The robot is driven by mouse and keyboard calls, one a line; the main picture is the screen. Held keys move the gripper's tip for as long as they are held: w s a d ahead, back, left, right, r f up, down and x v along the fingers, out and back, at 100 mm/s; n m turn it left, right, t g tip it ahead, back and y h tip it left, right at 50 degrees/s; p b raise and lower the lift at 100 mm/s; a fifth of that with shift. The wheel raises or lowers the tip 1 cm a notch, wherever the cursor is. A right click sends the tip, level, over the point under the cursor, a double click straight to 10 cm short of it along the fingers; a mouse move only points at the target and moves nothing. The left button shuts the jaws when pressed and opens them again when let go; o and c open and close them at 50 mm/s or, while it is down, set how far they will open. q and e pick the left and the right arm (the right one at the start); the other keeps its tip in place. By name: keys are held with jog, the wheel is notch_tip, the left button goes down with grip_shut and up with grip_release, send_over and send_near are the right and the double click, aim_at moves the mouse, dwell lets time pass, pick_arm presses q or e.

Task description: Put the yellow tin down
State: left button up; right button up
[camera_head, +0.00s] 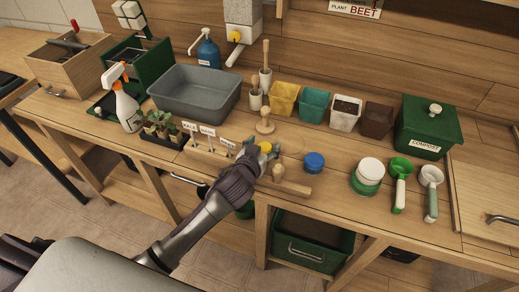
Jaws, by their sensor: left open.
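The yellow tin (266,147) shows as a small yellow top at the fingertips of my left gripper (263,151), near the middle of the bench. The left gripper is open, with its fingers around or just beside the tin. The fingers hide most of the tin, so I cannot tell whether they touch it or whether it rests on the bench top. My right gripper is not in view.
A blue tin (313,162) stands to the right, with bare wood around it. A wooden label rack (208,155) is close on the left, a wooden dibber (265,124) behind. A wooden block with a knob (290,187) lies in front, near the bench edge.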

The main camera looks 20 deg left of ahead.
pick_arm(q)
jog(key=shift+r+p, duration=0.4)
jog(key=shift+r, duration=0.45)
jog(key=shift+s+f+b, duration=0.25)
jog(key=shift+s+b, duration=0.15)
jog(key=shift+s, duration=0.4)
jog(key=v, duration=0.9)
jog(key=shift+s+r+b, duration=0.2)
jog(key=shift+s+b, duration=0.05)
jog(key=shift+b, duration=0.15)
jog(key=shift+s+r, duration=0.2)
jog(key=shift+s, duration=0.2)
